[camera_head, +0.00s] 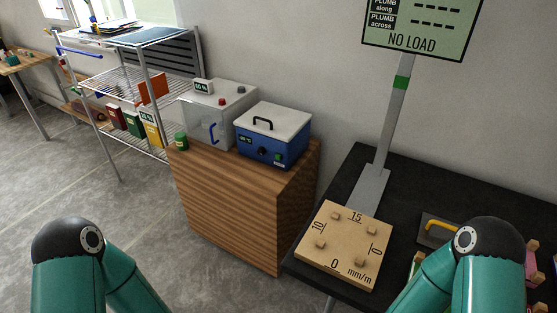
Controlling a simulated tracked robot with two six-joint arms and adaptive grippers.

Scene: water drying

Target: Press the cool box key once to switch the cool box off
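A blue box with a white lid and black handle (272,135), which looks like the cool box, stands on the wooden cabinet near the middle of the view. Its front has a small dark display (245,139), a dark round knob and a small green key (279,161) low at the right. The display reading is too small to make out. Only the teal upper parts of my two arms show, at the bottom left and bottom right, apart from the box. Neither gripper is in view.
A green can (181,141) sits at the wooden cabinet's (225,205) left edge. A black table (400,195) at right carries a pegged board (343,243) and a sign post (391,120).

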